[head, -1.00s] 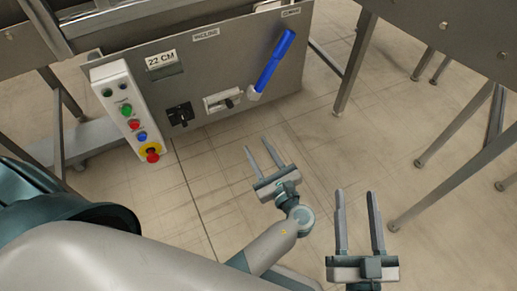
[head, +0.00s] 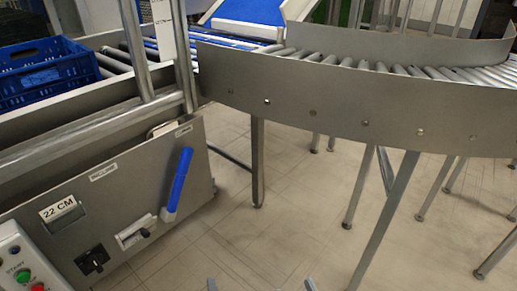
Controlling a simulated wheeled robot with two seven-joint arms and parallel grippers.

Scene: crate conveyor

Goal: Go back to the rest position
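Two small grey tips show at the bottom edge, a left one (head: 211,284) and a right one (head: 310,284). They look like finger ends of my grippers, but I cannot tell which gripper each belongs to. The rest of both grippers and my arms is below the picture, so their opening is hidden. The tips are over the bare floor, to the right of the control panel (head: 130,210), and touch nothing visible. Nothing held is seen.
The panel carries a blue lever (head: 178,180) and a button box (head: 18,265) at lower left. A curved roller conveyor (head: 340,105) on legs crosses the back and right. A blue crate (head: 45,75) is at upper left. Tiled floor (head: 270,235) between is clear.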

